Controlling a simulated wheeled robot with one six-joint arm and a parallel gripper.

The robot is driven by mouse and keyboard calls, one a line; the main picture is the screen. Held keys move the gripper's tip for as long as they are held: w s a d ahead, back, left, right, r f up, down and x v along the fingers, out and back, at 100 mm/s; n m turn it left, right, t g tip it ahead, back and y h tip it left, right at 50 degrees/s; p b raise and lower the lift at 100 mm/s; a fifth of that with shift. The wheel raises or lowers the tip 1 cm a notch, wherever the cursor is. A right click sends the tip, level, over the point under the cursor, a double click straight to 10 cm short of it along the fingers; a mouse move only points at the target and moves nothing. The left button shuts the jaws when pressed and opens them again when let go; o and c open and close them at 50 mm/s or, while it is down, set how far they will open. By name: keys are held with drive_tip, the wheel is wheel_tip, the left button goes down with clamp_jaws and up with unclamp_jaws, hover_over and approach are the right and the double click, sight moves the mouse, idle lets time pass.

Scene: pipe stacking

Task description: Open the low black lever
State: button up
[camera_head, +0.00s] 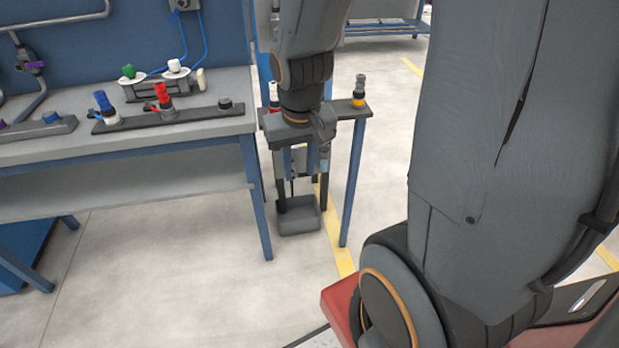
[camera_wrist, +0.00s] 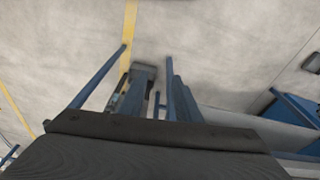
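No low black lever can be made out in either view. My gripper (camera_head: 302,190) hangs pointing down, in front of the small blue-legged stand at the right end of the workbench. Dark parts show apart at its lower end, but I cannot tell whether they are its fingers. A grey box-like piece (camera_head: 298,222) shows just below it. I cannot tell whether they touch. In the wrist view, a dark broad surface (camera_wrist: 150,150) fills the bottom and hides the gripper's fingertips.
The workbench (camera_head: 215,125) at left carries fittings with a blue cap (camera_head: 102,101) and a red cap (camera_head: 161,92). A pipe with a purple-marked valve (camera_head: 33,66) is at far left. The stand's blue leg (camera_head: 352,185) is close right of my gripper.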

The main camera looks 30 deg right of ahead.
drive_tip(key=w+d+f+m+t+b, duration=0.25)
drive_tip(key=w+d+f+b, duration=0.3)
drive_tip(key=w+f, duration=0.35)
drive_tip(key=w+d+f+m+t+b, duration=0.2)
drive_tip(key=w+d+f+t+b, duration=0.15)
drive_tip(key=w+f+b, duration=0.45)
drive_tip(key=w+d+f+m+t+b, duration=0.25)
drive_tip(key=w+d+f+b, duration=0.3)
drive_tip(key=w+f, duration=0.4)
drive_tip(key=m+t+y+b, duration=0.1)
drive_tip(key=m+t+b, duration=0.25)
drive_tip(key=b, duration=0.45)
approach(305, 174)
wheel_tip(305, 174, up, 3)
drive_tip(key=w+a, duration=0.2)
wheel_tip(305, 174, down, 7)
drive_tip(key=d+m+t+y+b, duration=0.1)
drive_tip(key=d+m+t+b, duration=0.25)
drive_tip(key=b, duration=0.45)
drive_tip(key=shift+m+t, duration=0.25)
drive_tip(key=shift+m, duration=0.25)
drive_tip(key=shift+w+a+b, duration=0.3)
drive_tip(key=shift+w+b, duration=0.25)
drive_tip(key=shift+w, duration=0.75)
drive_tip(key=shift+w+a+b, duration=0.25)
drive_tip(key=shift+w+b, duration=0.3)
drive_tip(key=shift+w, duration=0.7)
drive_tip(key=shift+w+a+b, duration=0.3)
drive_tip(key=shift+w+b, duration=0.25)
drive_tip(key=shift+w, duration=0.75)
